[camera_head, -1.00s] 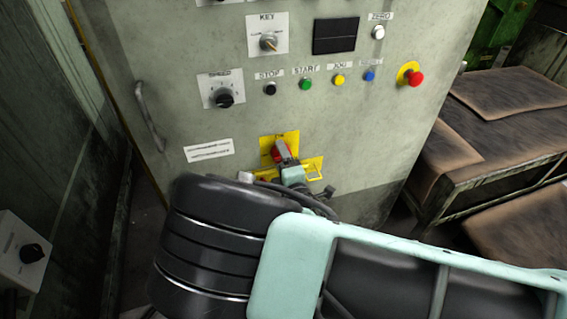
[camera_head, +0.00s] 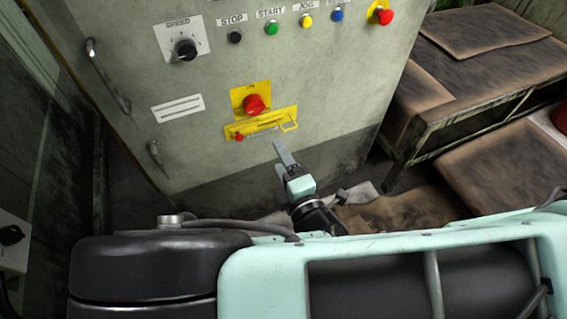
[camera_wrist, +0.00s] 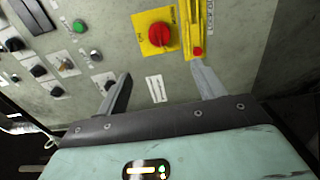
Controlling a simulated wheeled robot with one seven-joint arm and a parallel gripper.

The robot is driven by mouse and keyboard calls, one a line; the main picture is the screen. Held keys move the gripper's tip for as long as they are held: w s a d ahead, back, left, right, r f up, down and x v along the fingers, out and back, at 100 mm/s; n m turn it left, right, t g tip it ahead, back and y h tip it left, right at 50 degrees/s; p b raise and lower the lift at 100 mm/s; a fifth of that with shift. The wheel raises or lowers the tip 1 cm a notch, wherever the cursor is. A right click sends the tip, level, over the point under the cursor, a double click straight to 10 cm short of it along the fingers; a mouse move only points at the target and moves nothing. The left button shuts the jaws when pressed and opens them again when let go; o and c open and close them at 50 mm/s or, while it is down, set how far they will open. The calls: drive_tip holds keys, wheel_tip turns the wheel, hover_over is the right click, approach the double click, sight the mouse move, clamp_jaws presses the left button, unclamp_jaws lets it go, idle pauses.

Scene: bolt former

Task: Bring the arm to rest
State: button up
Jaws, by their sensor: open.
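My gripper (camera_head: 281,156) is in front of the lower part of the grey control cabinet (camera_head: 330,110), below the red switch, in the head view. In the wrist view my gripper (camera_wrist: 160,88) shows its two fingers spread wide apart, with nothing between them but the cabinet face behind. My arm crosses the bottom of the head view. A red rotary switch (camera_head: 254,104) on a yellow plate is on the cabinet, and it also shows in the wrist view (camera_wrist: 159,34). A yellow latch bar (camera_head: 262,124) with a small red knob sits just under it, apart from the fingers in the head view.
Above are a speed knob (camera_head: 185,49), a row of buttons and a red stop button (camera_head: 384,16). A handle (camera_head: 108,78) juts from the cabinet's left side. A bench with brown sheets (camera_head: 470,55) stands at right. A grey box (camera_head: 12,245) is at far left.

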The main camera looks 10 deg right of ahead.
drive_tip(key=shift+s+d, duration=0.1)
drive_tip(key=shift+s, duration=0.2)
idle(0.4)
drive_tip(key=s+a+r+m+g+h, duration=0.2)
drive_tip(key=s+r+m+g, duration=0.3)
drive_tip(key=m+g, duration=0.8)
drive_tip(key=s+d+r+g+h, duration=0.1)
drive_tip(key=s+d+r+g, duration=0.1)
drive_tip(key=s+d+r, duration=0.35)
drive_tip(key=s+d+r+g+h, duration=0.1)
drive_tip(key=s+d+r+g, duration=0.15)
drive_tip(key=d+r, duration=0.45)
wheel_tip(320, 180, up, 15)
drive_tip(key=a+p, duration=0.1)
drive_tip(key=p, duration=1.3)
drive_tip(key=shift+s+m, duration=0.2)
drive_tip(key=shift+m, duration=0.2)
drive_tip(key=shift+a, duration=0.1)
